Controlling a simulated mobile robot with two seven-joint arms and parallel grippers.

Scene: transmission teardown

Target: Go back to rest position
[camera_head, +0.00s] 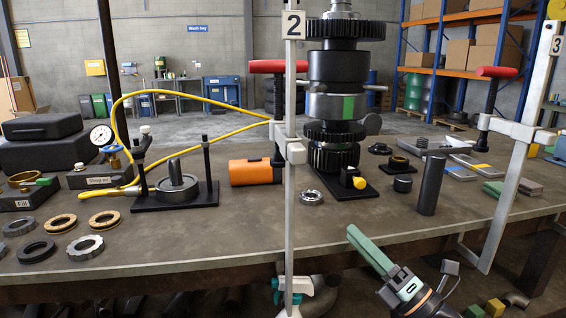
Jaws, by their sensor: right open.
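My right gripper (361,244) comes up from the lower right, in front of the table's front edge. Its long green fingers point up and to the left, seen nearly edge-on, and I see nothing between them. It is apart from the parts on the table. My left gripper does not show clearly anywhere. A small teal and grey piece sits low behind the post of clamp 2, and I cannot tell what it is.
The front middle of the top is clear.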

